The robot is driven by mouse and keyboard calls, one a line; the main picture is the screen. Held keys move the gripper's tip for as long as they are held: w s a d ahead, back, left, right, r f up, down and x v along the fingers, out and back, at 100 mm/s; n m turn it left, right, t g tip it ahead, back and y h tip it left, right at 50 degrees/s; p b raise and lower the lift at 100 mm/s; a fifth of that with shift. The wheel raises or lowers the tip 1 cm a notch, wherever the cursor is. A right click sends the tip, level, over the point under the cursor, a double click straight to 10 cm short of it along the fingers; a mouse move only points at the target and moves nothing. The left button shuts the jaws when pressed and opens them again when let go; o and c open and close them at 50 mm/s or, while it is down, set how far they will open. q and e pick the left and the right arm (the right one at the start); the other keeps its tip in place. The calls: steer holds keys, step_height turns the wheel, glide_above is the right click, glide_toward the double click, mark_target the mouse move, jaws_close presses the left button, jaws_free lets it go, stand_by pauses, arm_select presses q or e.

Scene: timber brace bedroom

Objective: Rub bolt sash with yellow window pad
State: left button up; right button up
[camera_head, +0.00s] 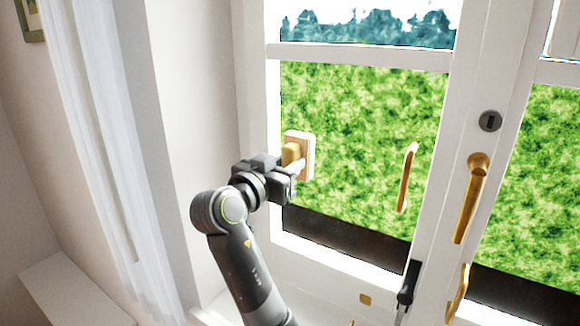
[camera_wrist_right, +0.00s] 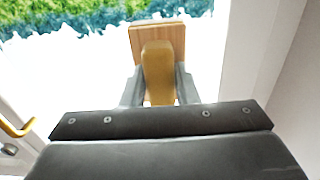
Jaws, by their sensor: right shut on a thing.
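The yellow window pad (camera_head: 291,153) is a small block with a yellow grip and a pale wooden-looking backing. My right gripper (camera_head: 296,168) is shut on its yellow grip. The pad is held up at the left part of the window sash (camera_head: 362,57), over the glass near the left frame; whether it touches the glass I cannot tell. In the right wrist view the pad (camera_wrist_right: 158,70) stands between the two grey fingers (camera_wrist_right: 160,88). A dark bolt (camera_head: 408,286) sits low on the sash's right side. My left gripper is not in view.
A brass handle (camera_head: 471,198) and a keyhole plate (camera_head: 490,121) are on the middle frame. Another brass handle (camera_head: 407,178) is by the glass's right edge, and one more (camera_head: 458,293) is lower. A white curtain (camera_head: 95,150) hangs at left.

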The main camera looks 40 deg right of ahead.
steer(key=b+v, duration=0.2)
steer(key=v, duration=0.4)
steer(key=shift+b, duration=0.4)
steer(key=b+v, duration=0.1)
steer(key=v, duration=0.1)
steer(key=shift+s+a+b, duration=0.2)
steer(key=shift+a+b, duration=0.15)
steer(key=shift+b, duration=0.05)
